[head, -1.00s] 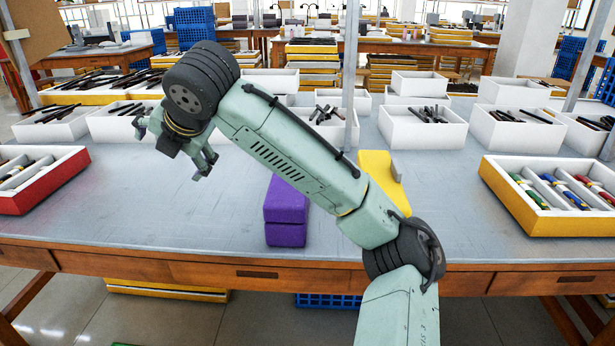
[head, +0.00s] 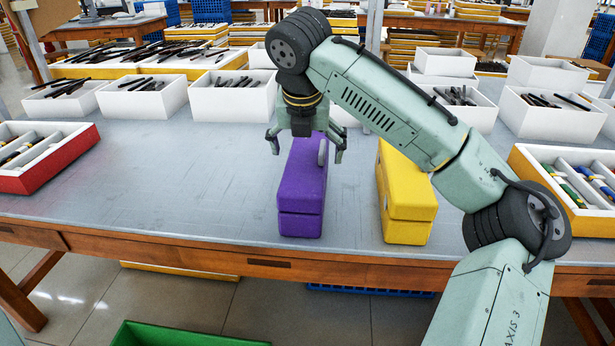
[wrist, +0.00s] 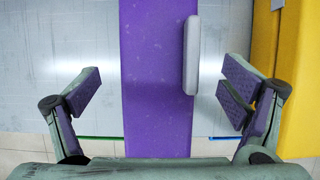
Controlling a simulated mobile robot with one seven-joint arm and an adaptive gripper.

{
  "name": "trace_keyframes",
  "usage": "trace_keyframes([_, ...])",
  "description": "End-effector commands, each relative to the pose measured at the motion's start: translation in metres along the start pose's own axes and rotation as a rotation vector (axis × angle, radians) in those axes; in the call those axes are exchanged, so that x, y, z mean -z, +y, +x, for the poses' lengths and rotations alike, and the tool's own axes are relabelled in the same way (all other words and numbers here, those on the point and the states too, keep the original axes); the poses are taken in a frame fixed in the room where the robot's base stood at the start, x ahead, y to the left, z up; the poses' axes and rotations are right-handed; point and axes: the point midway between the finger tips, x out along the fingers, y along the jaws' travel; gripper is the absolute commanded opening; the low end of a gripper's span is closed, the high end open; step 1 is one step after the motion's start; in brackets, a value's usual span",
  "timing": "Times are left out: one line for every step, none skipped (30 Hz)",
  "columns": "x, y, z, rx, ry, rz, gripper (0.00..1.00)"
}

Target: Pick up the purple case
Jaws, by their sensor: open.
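The purple case (head: 302,195) lies lengthwise on the grey table, its near end close to the front edge. A grey, rounded, handle-like piece shows on its top right side, also in the wrist view (wrist: 191,55). My gripper (head: 307,148) is open above the far half of the case. In the wrist view my gripper (wrist: 160,95) has one finger to each side of the purple case (wrist: 155,110), with a gap on both sides. I cannot tell how far the fingertips are above the table. The far end of the case is partly hidden by my gripper.
A yellow case (head: 408,205) lies just right of the purple one, close to my right finger. White bins (head: 232,98) of dark frames stand behind. A red tray (head: 45,165) is at left and a yellow tray (head: 565,200) at right.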

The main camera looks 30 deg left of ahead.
Motion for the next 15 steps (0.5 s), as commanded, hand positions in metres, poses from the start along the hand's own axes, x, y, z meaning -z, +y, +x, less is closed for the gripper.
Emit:
trace_keyframes([-0.002, 0.0, 0.007, 0.001, 0.001, 0.002, 0.92])
trace_keyframes([-0.003, 0.0, 0.011, 0.002, 0.002, 0.002, 0.92])
trace_keyframes([-0.005, 0.001, 0.018, 0.002, 0.001, 0.003, 0.92])
trace_keyframes([-0.006, 0.001, 0.022, 0.002, 0.001, 0.003, 0.92])
trace_keyframes([-0.006, 0.001, 0.027, 0.001, 0.001, 0.003, 0.92])
trace_keyframes([-0.006, 0.001, 0.033, 0.001, 0.001, 0.002, 0.92])
trace_keyframes([-0.006, 0.001, 0.036, 0.001, 0.001, 0.002, 0.92])
trace_keyframes([-0.006, 0.002, 0.038, 0.0, 0.0, 0.002, 0.92])
trace_keyframes([-0.006, 0.002, 0.041, -0.001, 0.0, 0.002, 0.92])
trace_keyframes([-0.006, 0.002, 0.043, -0.001, 0.0, 0.002, 0.92])
trace_keyframes([-0.006, 0.002, 0.043, -0.001, 0.0, 0.001, 0.92])
trace_keyframes([-0.006, 0.002, 0.044, -0.001, 0.0, 0.001, 0.92])
trace_keyframes([-0.006, 0.002, 0.044, -0.001, 0.0, 0.001, 0.92])
trace_keyframes([-0.006, 0.002, 0.044, -0.001, 0.0, 0.001, 0.92])
trace_keyframes([-0.006, 0.002, 0.044, -0.001, 0.0, 0.001, 0.92])
